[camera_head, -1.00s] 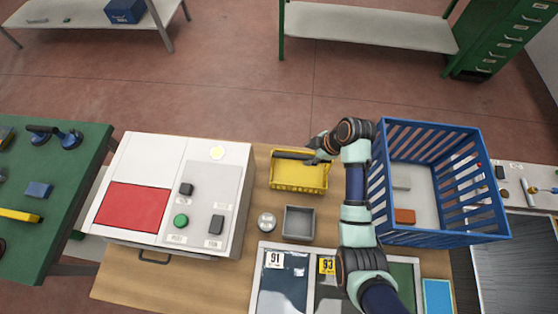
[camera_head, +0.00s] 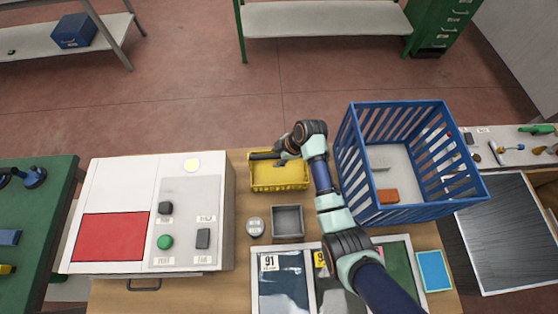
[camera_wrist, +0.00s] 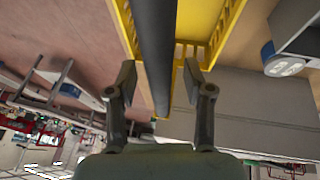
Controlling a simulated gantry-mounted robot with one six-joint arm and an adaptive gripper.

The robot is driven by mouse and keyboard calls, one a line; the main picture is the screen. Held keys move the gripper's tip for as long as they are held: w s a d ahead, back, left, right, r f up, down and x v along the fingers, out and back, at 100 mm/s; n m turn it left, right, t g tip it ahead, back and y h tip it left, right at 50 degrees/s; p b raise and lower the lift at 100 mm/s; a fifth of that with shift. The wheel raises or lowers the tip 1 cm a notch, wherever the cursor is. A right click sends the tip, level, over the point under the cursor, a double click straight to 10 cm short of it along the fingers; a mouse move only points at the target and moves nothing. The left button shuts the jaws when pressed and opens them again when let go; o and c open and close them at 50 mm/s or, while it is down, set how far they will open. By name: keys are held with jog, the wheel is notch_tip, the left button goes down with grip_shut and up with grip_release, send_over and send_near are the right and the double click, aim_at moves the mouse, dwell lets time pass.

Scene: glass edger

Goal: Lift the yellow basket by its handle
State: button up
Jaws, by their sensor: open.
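The yellow basket (camera_head: 279,181) stands on the wooden table, right of the white machine. Its dark bar-shaped handle (camera_wrist: 155,50) runs lengthwise over the basket in the wrist view. My gripper (camera_head: 281,155) is at the basket's far side in the head view, by the handle. In the wrist view my gripper (camera_wrist: 160,80) is open, with one finger on each side of the handle and a gap to each. The yellow basket (camera_wrist: 199,52) shows behind the handle and fingers. Whether the fingers touch the basket's rim cannot be told.
A blue slatted crate (camera_head: 405,210) stands right of my arm. A grey tray (camera_head: 288,221) and a round metal tin (camera_head: 255,227) lie in front of the basket. The white machine (camera_head: 123,180) with a red panel is at left.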

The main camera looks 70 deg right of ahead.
jog(key=shift+f, duration=0.3)
grip_shut()
dwell(0.4)
